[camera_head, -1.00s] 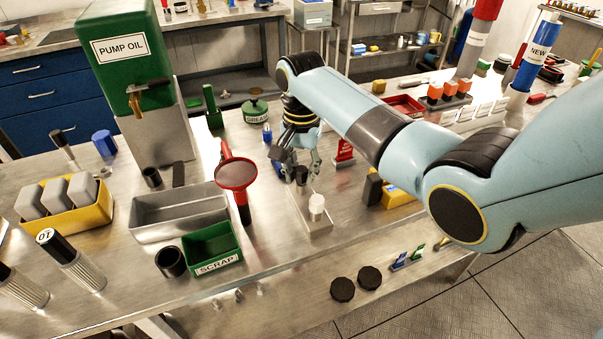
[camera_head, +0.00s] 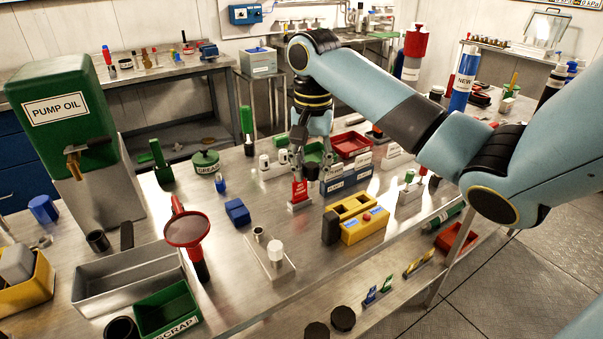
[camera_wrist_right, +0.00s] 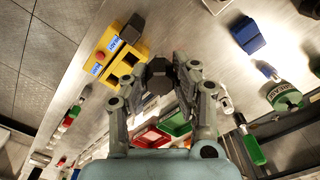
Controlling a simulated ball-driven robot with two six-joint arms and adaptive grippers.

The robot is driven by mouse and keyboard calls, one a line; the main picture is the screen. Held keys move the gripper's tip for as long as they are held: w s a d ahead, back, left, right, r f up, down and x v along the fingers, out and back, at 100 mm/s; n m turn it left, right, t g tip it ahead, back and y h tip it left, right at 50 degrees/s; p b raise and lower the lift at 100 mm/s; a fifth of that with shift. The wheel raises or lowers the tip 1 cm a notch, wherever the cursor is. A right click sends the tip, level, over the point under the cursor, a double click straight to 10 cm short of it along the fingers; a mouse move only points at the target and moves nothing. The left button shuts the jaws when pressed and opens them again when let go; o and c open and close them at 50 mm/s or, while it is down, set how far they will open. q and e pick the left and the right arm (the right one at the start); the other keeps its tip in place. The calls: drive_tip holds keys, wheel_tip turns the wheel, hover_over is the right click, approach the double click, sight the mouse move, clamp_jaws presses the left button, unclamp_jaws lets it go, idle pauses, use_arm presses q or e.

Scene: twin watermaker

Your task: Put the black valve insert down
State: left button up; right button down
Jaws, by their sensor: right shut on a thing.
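In the head view the fingers and nearby items mostly hide the insert. A flat metal stand (camera_head: 270,266) sits nearer the front, with a bare grey post (camera_head: 258,234) and a white capped post (camera_head: 275,250). My left gripper is not in view.
A blue labelled rack (camera_head: 346,180) stands right of the gripper, with a red tray (camera_head: 350,145) behind. A yellow box (camera_head: 364,224) with a red button is nearer. Bench space around the metal stand is partly clear.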

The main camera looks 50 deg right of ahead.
drive_tip(key=c, duration=1.6)
unclamp_jaws()
clamp_jaws()
drive_tip(key=shift+n, duration=0.4)
